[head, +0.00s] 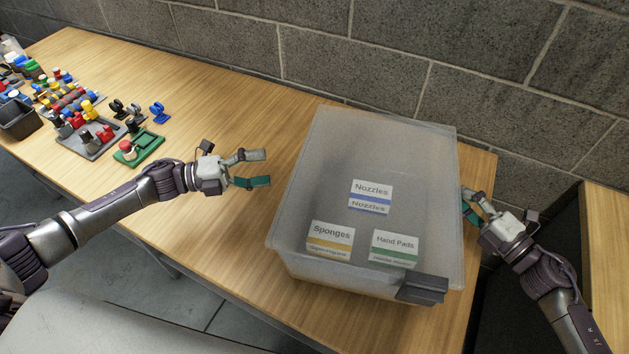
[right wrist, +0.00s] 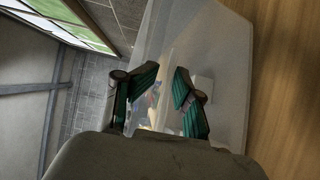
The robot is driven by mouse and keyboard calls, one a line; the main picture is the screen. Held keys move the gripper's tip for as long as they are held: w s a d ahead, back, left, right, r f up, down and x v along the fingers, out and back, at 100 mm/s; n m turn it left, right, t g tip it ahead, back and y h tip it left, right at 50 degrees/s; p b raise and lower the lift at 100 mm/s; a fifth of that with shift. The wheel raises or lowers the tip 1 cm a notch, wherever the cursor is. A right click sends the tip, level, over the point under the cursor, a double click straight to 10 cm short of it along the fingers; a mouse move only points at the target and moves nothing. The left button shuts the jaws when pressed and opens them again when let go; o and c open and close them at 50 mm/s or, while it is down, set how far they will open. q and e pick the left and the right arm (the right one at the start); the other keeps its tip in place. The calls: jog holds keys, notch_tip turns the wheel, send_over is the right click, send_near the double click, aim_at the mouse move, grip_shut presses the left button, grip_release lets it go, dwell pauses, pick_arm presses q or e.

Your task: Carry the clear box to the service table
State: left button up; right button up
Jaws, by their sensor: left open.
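The clear box (head: 315,165), frosted and see-through, stands on the wooden table along the wall. Labels reading Nozzles, Sponges and Hand Pads show on or in it, and a dark grey block (head: 423,289) sits at its front right corner. My left gripper (head: 258,169) is open and empty, just left of the box and apart from it. My right gripper (head: 469,204) is at the box's right side. In the right wrist view its green-padded fingers (right wrist: 166,92) are apart in front of the box wall (right wrist: 222,65); contact is unclear. No table is marked as the service table.
Another wooden surface (head: 605,225) stands at the right edge, across a dark gap. Small coloured parts, a green tray (head: 140,148) and a dark bin (head: 18,118) crowd the table's left end. A block wall (head: 330,50) runs close behind the box.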

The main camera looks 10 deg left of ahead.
jog(key=v, duration=1.2)
dwell(0.3)
